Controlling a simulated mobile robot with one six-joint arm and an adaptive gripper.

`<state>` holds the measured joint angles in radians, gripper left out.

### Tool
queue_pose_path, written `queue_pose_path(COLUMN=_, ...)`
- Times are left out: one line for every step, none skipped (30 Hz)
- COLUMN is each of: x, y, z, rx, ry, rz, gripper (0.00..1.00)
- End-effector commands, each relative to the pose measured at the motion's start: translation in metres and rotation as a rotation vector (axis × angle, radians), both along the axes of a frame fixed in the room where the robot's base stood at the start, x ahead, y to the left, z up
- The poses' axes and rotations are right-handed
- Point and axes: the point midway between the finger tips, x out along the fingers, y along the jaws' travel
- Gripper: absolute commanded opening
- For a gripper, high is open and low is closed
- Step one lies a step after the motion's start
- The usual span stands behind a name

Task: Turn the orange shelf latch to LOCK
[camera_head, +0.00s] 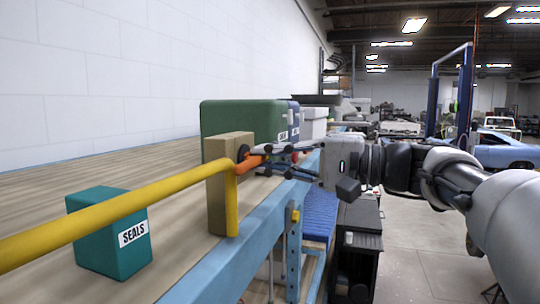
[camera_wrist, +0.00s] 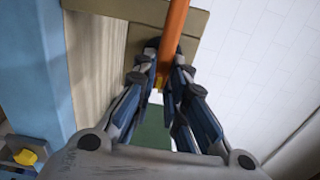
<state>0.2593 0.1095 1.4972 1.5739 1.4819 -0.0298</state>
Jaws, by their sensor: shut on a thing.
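The orange shelf latch (camera_head: 252,161) is a bar on the tan upright block (camera_head: 216,205) at the shelf's edge, with a dark round pivot at its block end. In the head view the bar points right and slightly up from the block. My gripper (camera_head: 272,155) comes from the right and is shut on the bar. In the wrist view the bar (camera_wrist: 175,22) runs from the top edge down between the fingers of my gripper (camera_wrist: 167,62). The fingers hide part of the bar. No LOCK marking is readable in either view.
A yellow rail (camera_head: 110,212) crosses in front of the block. A teal SEALS box (camera_head: 105,243) stands on the wooden shelf (camera_head: 50,185). A green bin (camera_head: 235,118) stands behind the block. The blue shelf beam (camera_head: 240,245) runs below my gripper.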

Motion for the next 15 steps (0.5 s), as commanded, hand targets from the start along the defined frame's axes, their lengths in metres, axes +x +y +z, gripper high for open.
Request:
queue_pose_path(x=0.0002, y=-0.0002, z=0.0004, rx=0.003, ry=0.006, rz=-0.001, gripper=0.00)
queue_pose_path(x=0.0002, y=-0.0002, z=0.0003, rx=0.004, ry=0.008, rz=-0.001, gripper=0.00)
queue_pose_path(x=0.0002, y=-0.0002, z=0.0002, rx=0.005, ry=0.010, rz=-0.001, gripper=0.00)
queue_pose_path(x=0.0002, y=-0.0002, z=0.0002, rx=0.005, ry=0.011, rz=-0.001, gripper=0.00)
queue_pose_path(x=0.0002, y=-0.0002, z=0.0001, rx=0.005, ry=0.011, rz=-0.001, gripper=0.00)
queue_pose_path(x=0.0002, y=-0.0002, z=0.0001, rx=0.005, ry=0.012, rz=-0.001, gripper=0.00)
queue_pose_path(x=0.0002, y=-0.0002, z=0.0000, rx=0.005, ry=0.012, rz=-0.001, gripper=0.00)
queue_pose_path(x=0.0002, y=-0.0002, z=0.0000, rx=0.005, ry=0.012, rz=-0.001, gripper=0.00)
queue_pose_path(x=0.0002, y=-0.0002, z=0.0000, rx=0.005, ry=0.012, rz=-0.001, gripper=0.00)
queue_pose_path(x=0.0002, y=-0.0002, z=0.0000, rx=0.005, ry=0.012, rz=-0.001, gripper=0.00)
queue_pose_path(x=0.0002, y=-0.0002, z=0.0000, rx=0.005, ry=0.012, rz=-0.001, gripper=0.00)
queue_pose_path(x=0.0002, y=-0.0002, z=0.0000, rx=0.005, ry=0.012, rz=-0.001, gripper=0.00)
queue_pose_path(x=0.0002, y=-0.0002, z=-0.0001, rx=0.005, ry=0.012, rz=-0.001, gripper=0.00)
queue_pose_path(x=0.0002, y=-0.0002, z=-0.0001, rx=0.005, ry=0.012, rz=-0.001, gripper=0.15)
queue_pose_path(x=0.0002, y=-0.0002, z=-0.0001, rx=0.005, ry=0.011, rz=-0.001, gripper=0.17)
